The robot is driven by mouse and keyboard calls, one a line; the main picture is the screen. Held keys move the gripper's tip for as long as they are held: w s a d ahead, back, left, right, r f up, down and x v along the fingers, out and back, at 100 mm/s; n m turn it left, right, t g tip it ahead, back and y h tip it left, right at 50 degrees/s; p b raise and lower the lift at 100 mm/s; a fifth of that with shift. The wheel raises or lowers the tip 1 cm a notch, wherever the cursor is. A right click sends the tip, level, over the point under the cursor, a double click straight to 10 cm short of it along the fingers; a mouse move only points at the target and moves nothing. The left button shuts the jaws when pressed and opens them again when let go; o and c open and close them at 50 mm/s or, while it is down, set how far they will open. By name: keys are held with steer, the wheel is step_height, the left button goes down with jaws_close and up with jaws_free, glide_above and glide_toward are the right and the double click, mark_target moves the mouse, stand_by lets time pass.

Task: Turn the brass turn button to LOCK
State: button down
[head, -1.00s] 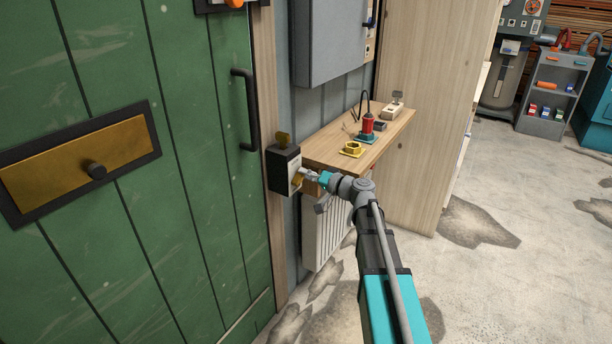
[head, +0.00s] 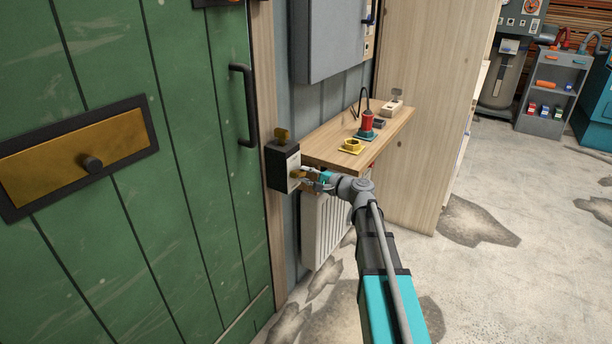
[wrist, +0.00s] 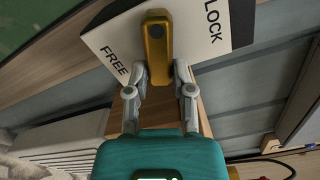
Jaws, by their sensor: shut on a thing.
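The brass turn button (wrist: 157,42) is a rounded bar on a white plate (wrist: 105,38) in the wrist view. The plate reads FREE at lower left and LOCK at upper right. The bar lies between the two words, its lower end toward my gripper. My gripper (wrist: 159,74) is shut on that lower end, one finger on each side. In the head view the button (head: 298,175) is on the face of a dark box (head: 281,165) on the wall, with my gripper (head: 306,174) at it. The fingertips' contact is partly hidden there.
A wooden shelf (head: 330,150) is just right of the box, holding a yellow nut-shaped part (head: 351,146) and a red tool (head: 367,122). A white radiator (head: 326,228) is below. A green door (head: 200,200) with a black handle (head: 243,105) is left.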

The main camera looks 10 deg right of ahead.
steer(key=m, duration=0.3)
steer(key=shift+a+f+m, duration=0.1)
steer(key=shift+f+m, duration=0.1)
steer(key=shift+m, duration=0.2)
steer(key=m, duration=0.6)
steer(key=s+a+m+b, duration=0.1)
steer(key=m, duration=0.3)
steer(key=shift+f, duration=0.25)
steer(key=shift+c, duration=2.4)
jaws_free()
steer(key=shift+d, duration=0.1)
steer(key=v, duration=1.2)
